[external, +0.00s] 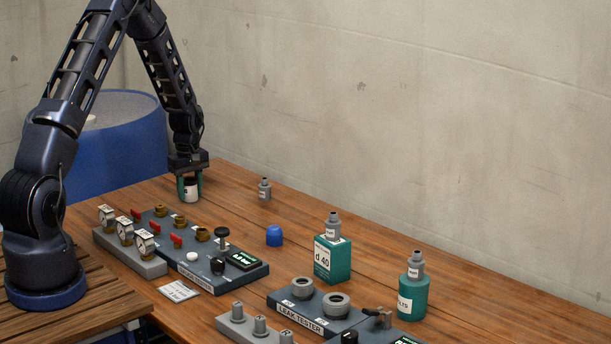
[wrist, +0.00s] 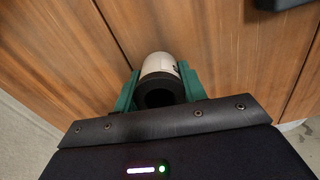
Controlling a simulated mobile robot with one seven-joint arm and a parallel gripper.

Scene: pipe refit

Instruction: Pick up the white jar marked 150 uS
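A white jar (external: 191,195) with a dark top stands at the back left of the wooden table. In the wrist view the white jar (wrist: 158,65) sits between the two green fingers, its dark round top facing the camera. Its marking is too small to read. My gripper (external: 190,188) points down over the jar with one finger on each side. In the wrist view my gripper (wrist: 158,88) has its fingers close against the jar's sides. Whether they press on it or leave a thin gap cannot be told. The jar appears to be at table level.
A grey fitting (external: 264,189) and a blue cap (external: 274,236) stand to the right. A panel with red-handled valves (external: 240,270) and a gauge block (external: 150,266) lie in front. A green box (external: 333,262), green bottle (external: 413,298) and leak tester (external: 300,316) are further right. A blue drum (external: 120,150) stands behind.

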